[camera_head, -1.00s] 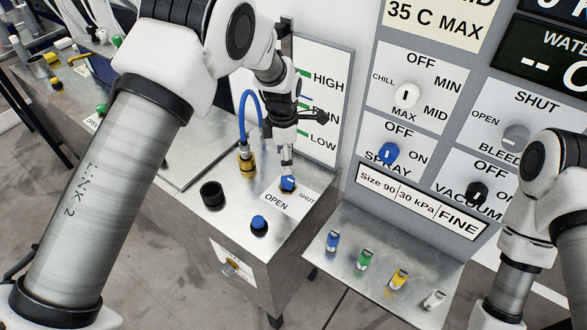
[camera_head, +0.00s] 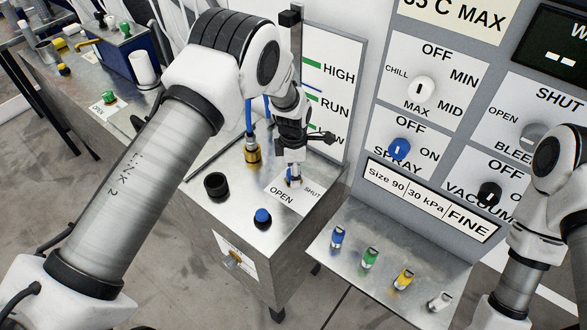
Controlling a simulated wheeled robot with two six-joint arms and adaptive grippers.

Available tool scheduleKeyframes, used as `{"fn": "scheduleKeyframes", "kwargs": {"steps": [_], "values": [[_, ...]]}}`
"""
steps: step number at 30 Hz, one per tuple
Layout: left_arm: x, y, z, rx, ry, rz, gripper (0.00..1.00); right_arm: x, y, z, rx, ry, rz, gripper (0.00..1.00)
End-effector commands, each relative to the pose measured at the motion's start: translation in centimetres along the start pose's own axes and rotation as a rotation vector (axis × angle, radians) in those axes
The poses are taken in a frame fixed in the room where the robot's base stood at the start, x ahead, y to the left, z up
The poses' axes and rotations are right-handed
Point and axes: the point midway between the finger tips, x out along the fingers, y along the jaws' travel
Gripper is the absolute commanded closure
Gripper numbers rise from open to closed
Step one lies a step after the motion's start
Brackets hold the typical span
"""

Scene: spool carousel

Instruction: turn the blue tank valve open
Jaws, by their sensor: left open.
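The blue tank valve (camera_head: 288,181) is a small blue knob on the steel cabinet top, between the printed words OPEN and SHUT. My left gripper (camera_head: 293,176) points down over it, with its open fingertips at the knob. The fingers hide most of the knob, so I cannot tell its exact angle or whether they touch it. My right arm shows at the right edge, but its gripper is out of view.
A brass fitting with a blue hose (camera_head: 253,152), a black cup (camera_head: 216,185) and a blue-topped button (camera_head: 262,218) stand near the valve. The control panel (camera_head: 374,118) rises behind.

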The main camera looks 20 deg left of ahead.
Motion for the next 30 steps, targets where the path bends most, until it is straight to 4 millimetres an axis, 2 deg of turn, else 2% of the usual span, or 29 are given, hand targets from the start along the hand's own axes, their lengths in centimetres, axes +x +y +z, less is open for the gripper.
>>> {"fn": "scheduleKeyframes", "kwargs": {"steps": [2, 6, 7, 20, 30], "values": [[0.0, 0.0, 0.0, 0.000, 0.000, 0.000, 0.36, 0.0, 0.0, 0.0, 0.000, 0.000, 0.000, 0.60], [0.0, 0.0, 0.0, 0.000, 0.000, 0.000, 0.85, 0.0, 0.0, 0.0, 0.000, 0.000, 0.000, 0.60], [0.0, 0.0, 0.0, 0.000, 0.000, 0.000, 0.92, 0.0, 0.0, 0.0, 0.000, 0.000, 0.000, 0.60], [0.1, 0.0, 0.0, 0.041, 0.000, -0.001, 0.92, 0.3, 0.0, 0.0, 0.000, 0.000, 0.000, 0.60], [0.2, 0.0, 0.0, 0.248, 0.000, -0.001, 0.92, 1.3, 0.0, 0.0, 0.000, 0.000, 0.000, 0.60]]}}
